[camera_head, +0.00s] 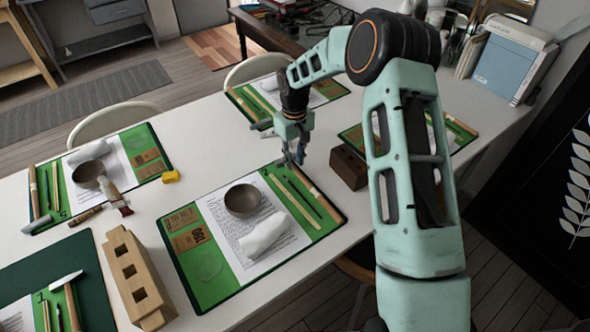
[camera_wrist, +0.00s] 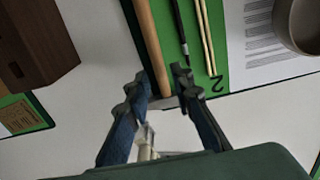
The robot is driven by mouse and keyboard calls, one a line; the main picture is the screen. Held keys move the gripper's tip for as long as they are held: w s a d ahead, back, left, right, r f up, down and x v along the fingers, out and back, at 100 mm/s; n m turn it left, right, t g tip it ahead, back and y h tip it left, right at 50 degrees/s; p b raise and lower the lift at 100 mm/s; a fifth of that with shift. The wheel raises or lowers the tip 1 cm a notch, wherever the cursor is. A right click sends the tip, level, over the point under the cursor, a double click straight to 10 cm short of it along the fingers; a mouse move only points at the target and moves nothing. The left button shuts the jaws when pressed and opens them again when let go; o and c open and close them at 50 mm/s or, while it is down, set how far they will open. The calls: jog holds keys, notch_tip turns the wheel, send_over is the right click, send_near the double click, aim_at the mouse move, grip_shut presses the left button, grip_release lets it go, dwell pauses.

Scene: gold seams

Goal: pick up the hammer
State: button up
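A hammer (camera_head: 67,281) with a pale metal head and a wooden handle lies at the lower left in the head view, on a green mat, cut by the lower frame edge. My gripper (camera_head: 291,157) is far to its right, over the back edge of the middle green mat. In the wrist view my gripper (camera_wrist: 160,74) has its two fingers apart, with the end of a wooden rod (camera_wrist: 151,40) showing between and beyond the tips. Whether the fingers touch the rod I cannot tell.
The middle mat (camera_head: 203,290) holds a bowl (camera_head: 242,200), a white lump and thin sticks. A wooden block with square holes (camera_head: 137,278) stands between it and the hammer. A dark wooden block (camera_head: 348,167) and a yellow piece (camera_head: 171,177) also stand on the white table.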

notch_tip(320, 180, down, 2)
jog(key=shift+f, duration=0.1)
grip_shut()
dwell(0.4)
